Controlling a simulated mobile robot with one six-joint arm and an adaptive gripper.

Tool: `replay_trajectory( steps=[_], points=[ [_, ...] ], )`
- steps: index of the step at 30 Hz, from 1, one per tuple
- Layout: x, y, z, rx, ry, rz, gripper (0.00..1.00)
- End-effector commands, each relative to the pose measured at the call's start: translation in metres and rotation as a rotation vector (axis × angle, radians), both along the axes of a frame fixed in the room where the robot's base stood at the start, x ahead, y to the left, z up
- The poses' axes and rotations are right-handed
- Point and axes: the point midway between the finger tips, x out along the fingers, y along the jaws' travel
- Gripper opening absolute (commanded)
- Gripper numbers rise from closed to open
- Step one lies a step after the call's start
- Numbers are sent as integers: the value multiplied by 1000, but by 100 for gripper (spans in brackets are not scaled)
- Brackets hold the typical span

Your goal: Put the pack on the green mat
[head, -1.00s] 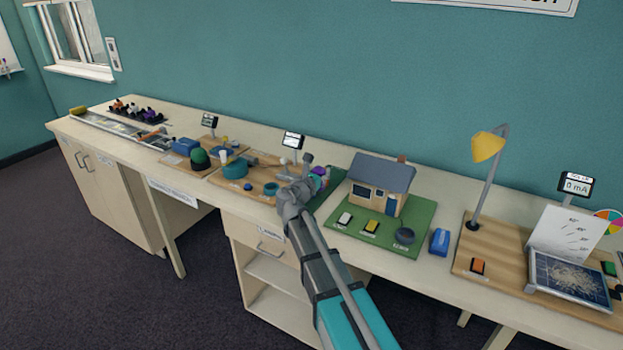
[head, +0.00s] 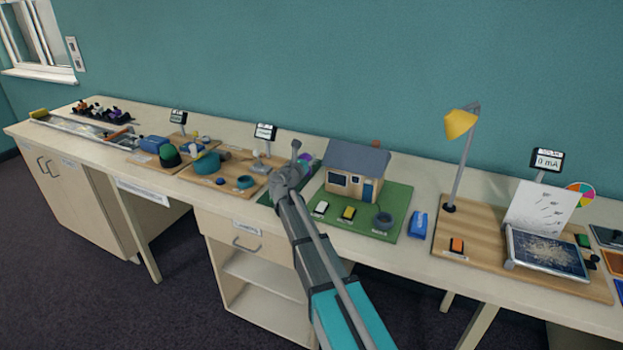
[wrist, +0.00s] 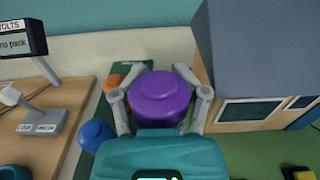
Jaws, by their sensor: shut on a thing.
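In the wrist view my gripper (wrist: 159,80) is shut on a purple round piece (wrist: 160,98), one finger on each side. This may be the pack; its underside is hidden. A narrow dark green mat (wrist: 122,70) lies below and to the left, bearing an orange round piece (wrist: 113,82) and a blue one (wrist: 95,134). In the head view the dark green mat (head: 267,198) is mostly behind my arm, and a bit of purple shows past my gripper (head: 303,162). I cannot tell the height of the purple piece above the mat.
A model house (head: 356,170) on a larger green board (head: 402,204) stands close on the right. A meter reading "no pack" (wrist: 20,38) stands on a wooden board at left. A blue block (head: 418,224) sits right of the house board.

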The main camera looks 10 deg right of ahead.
Motion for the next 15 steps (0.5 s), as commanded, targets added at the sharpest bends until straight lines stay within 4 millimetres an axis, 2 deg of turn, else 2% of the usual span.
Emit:
replay_trajectory(
  steps=[1,6,15],
  points=[
    [4,-2,-11,0,0,0,0],
    [15,-10,-27,0,0,0,0],
    [29,-19,-45,0,0,0,0]
  ],
)
